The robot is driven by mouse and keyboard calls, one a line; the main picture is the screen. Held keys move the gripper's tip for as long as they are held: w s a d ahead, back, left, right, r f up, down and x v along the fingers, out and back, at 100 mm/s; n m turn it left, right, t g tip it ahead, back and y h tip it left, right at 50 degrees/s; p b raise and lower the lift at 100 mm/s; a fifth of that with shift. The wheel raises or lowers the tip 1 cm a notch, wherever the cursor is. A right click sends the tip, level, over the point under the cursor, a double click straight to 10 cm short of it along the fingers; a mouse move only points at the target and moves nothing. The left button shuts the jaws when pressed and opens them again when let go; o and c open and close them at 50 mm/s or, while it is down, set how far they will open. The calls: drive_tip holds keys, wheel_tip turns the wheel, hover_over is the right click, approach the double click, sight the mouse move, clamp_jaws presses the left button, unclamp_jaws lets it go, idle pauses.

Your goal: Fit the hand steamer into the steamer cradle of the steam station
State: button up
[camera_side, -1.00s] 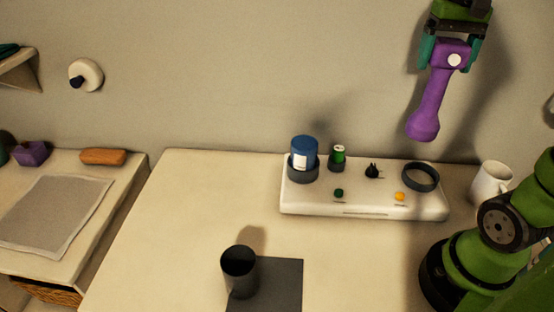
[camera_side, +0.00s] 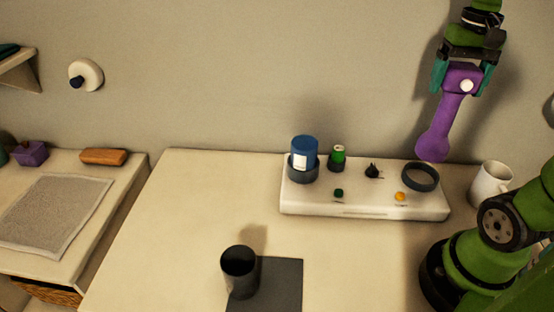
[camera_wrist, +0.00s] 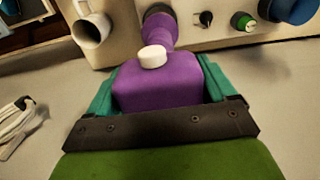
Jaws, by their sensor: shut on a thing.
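The hand steamer (camera_side: 444,115) is purple with a white button, and it hangs from my gripper (camera_side: 461,78) with its rounded end down. It also shows in the camera_wrist view (camera_wrist: 160,88), held between the teal fingers. My gripper is shut on its wider top part. The steam station (camera_side: 300,206) is a white block on the table. The steamer cradle (camera_side: 420,187) appears to be the empty dark ring at its right end. In the side view the steamer's lower end shows just above and behind the ring; the exact gap cannot be told.
A dark cup (camera_side: 240,272) stands in front. The table's left part is clear.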

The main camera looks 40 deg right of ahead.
sight(444, 117)
drive_tip(key=shift+f, duration=4.2)
drive_tip(key=o, duration=1.9)
drive_tip(key=shift+c, duration=0.2)
wheel_tip(444, 117, up, 17)
drive_tip(key=shift+f, duration=0.1)
